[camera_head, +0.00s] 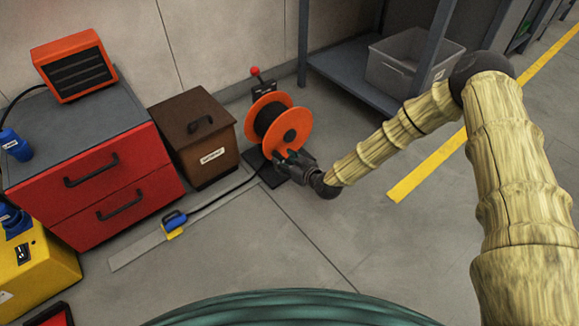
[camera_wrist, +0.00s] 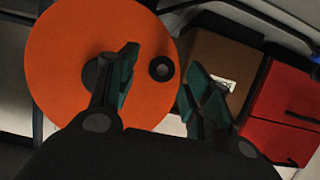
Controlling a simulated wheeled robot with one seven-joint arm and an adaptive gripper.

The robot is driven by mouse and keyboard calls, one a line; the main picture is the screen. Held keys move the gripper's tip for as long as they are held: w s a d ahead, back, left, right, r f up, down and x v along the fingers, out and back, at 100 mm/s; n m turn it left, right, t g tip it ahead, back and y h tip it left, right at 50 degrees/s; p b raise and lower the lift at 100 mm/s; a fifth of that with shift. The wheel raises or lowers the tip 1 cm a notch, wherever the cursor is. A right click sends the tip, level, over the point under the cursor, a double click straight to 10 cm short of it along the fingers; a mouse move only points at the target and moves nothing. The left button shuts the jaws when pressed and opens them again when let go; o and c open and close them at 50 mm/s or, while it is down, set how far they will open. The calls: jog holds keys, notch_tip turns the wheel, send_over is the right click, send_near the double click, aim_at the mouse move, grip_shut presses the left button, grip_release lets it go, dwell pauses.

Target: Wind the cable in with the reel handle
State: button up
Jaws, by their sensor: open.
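The cable reel (camera_head: 291,128) has orange discs with dark cable wound between them and stands on a dark base on the floor. Its face fills the upper left of the wrist view (camera_wrist: 70,100). A round black knob with a lighter centre, apparently the reel handle (camera_wrist: 162,69), sits near the disc's right edge, seen end-on. My gripper (camera_head: 288,162) is at the reel's front, its open fingers (camera_wrist: 160,75) either side of the knob in the picture. I cannot tell any contact. The cable (camera_head: 232,189) runs along the floor to a blue end piece (camera_head: 174,219).
A flat metal strip (camera_head: 140,248) with a yellow mark lies on the floor under the cable's end. A brown box (camera_head: 205,150) and red drawer cabinet (camera_head: 125,185) stand left of the reel. A shelf with a grey bin (camera_head: 395,72) stands right.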

jog(key=shift+b+x, duration=1.05)
jog(key=shift+x, duration=0.9)
jog(key=shift+c, duration=0.4)
jog(key=c, duration=0.8)
